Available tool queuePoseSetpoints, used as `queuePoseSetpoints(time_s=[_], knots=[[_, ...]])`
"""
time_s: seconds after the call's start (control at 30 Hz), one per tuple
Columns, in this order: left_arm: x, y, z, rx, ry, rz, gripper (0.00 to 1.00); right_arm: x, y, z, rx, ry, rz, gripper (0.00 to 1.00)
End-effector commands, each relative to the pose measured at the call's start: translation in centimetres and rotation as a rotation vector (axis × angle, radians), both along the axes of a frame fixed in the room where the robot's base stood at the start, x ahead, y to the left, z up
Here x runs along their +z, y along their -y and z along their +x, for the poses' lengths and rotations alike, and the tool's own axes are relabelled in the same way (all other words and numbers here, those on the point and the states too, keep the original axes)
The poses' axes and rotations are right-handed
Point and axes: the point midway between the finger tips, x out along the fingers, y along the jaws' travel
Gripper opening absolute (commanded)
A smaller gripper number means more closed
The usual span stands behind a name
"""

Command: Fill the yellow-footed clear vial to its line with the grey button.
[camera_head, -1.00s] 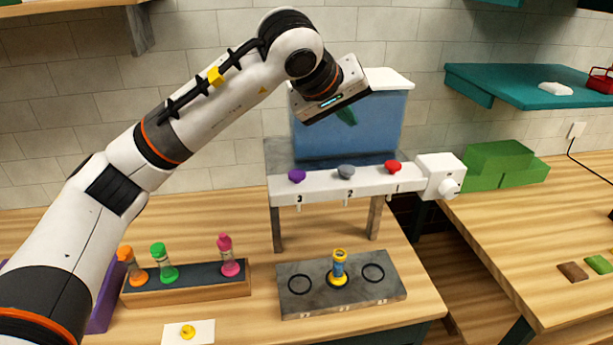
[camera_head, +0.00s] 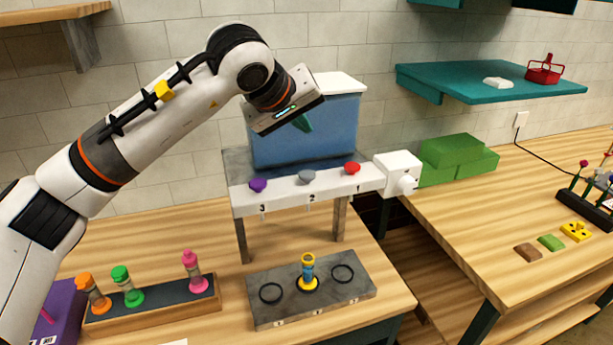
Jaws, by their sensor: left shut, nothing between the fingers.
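The vial (camera_head: 308,268) with a yellow foot and yellow top stands upright in the middle ring of the grey slab, under the dispenser. Its middle looks blue; its line and exact level are too small to read. The grey button (camera_head: 307,177) sits on the dispenser's white bar (camera_head: 330,190), above number 2, between the purple button (camera_head: 258,185) and the red button (camera_head: 352,168). My left gripper (camera_head: 303,123) is shut and empty, in front of the blue tank and above the grey button, apart from it. My right gripper is not in view.
A rack (camera_head: 150,311) at left holds orange, green and pink capped vials. The blue tank (camera_head: 345,130) stands behind the bar. Green blocks (camera_head: 455,158) and a teal shelf (camera_head: 480,88) are at right. The slab's two outer rings are empty.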

Motion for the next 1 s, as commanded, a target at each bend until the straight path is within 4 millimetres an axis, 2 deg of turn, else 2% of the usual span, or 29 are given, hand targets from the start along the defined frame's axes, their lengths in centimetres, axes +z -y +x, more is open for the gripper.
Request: queuePoseSetpoints(time_s=[0.03, 0.27, 0.4, 0.57, 1.0], knots=[[-1.1, 0.0, 0.0, 0.000, -0.002, -0.001, 0.00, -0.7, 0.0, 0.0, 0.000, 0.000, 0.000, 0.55], [-4.4, 0.0, 0.0, -0.001, -0.003, -0.001, 0.00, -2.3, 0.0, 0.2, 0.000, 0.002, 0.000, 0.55], [-6.3, 0.0, 0.0, 0.001, 0.000, 0.001, 0.00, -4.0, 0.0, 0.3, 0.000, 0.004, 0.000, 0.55], [-7.0, 0.0, 0.0, 0.000, 0.000, 0.000, 0.00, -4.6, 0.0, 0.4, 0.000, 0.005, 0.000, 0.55], [-6.9, 0.0, 0.0, -0.001, -0.001, 0.000, 0.00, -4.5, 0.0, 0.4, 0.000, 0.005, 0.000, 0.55]])
